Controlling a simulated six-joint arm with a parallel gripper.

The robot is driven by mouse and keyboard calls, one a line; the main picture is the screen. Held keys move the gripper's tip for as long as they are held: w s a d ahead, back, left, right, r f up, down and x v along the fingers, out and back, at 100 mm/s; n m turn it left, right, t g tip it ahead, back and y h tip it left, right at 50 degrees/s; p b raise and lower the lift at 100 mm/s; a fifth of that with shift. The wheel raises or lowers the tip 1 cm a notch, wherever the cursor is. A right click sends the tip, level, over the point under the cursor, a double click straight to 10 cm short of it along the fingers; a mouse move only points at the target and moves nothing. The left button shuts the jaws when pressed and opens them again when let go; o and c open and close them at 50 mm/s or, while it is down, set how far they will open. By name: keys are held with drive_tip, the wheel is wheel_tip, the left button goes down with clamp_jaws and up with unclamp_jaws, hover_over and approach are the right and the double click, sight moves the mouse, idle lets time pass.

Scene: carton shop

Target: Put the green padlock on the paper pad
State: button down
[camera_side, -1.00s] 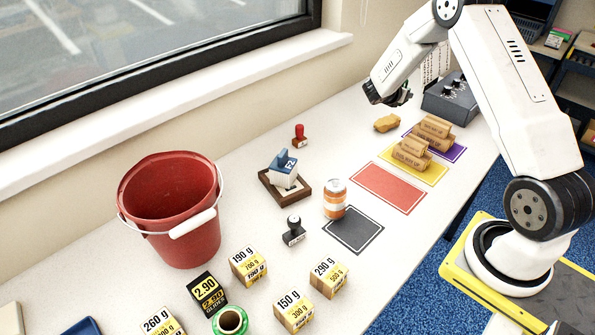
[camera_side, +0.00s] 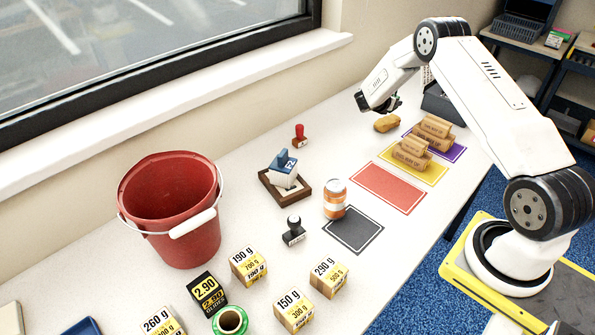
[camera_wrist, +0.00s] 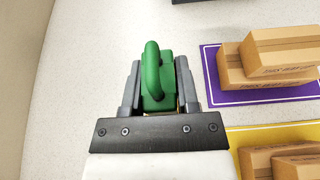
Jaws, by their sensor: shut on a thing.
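The green padlock (camera_wrist: 152,75) is between the two grey fingers of my gripper (camera_wrist: 157,86) in the wrist view. The fingers are shut on its sides and its rounded shackle points up in the picture. In the side view my gripper (camera_side: 388,104) is above the far part of the table, near a tan lump; the padlock is mostly hidden there. I cannot make out the paper pad for certain; a beige flat thing (camera_side: 9,318) is cut off at the lower left edge of the side view.
Brown cartons lie stacked on the yellow mat (camera_side: 439,178) and purple mat (camera_side: 459,154). A can (camera_side: 334,199), stamps, a red bucket (camera_side: 172,215) and several price blocks stand to the left.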

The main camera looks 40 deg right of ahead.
drive_tip(key=shift+w+d+f, duration=0.15)
drive_tip(key=shift+w+f, duration=0.05)
drive_tip(key=shift+f, duration=1.55)
drive_tip(key=shift+f, duration=0.1)
drive_tip(key=shift+c, duration=1.8)
unclamp_jaws()
drive_tip(key=shift+f, duration=0.1)
drive_tip(key=shift+r, duration=0.25)
drive_tip(key=v, duration=1.2)
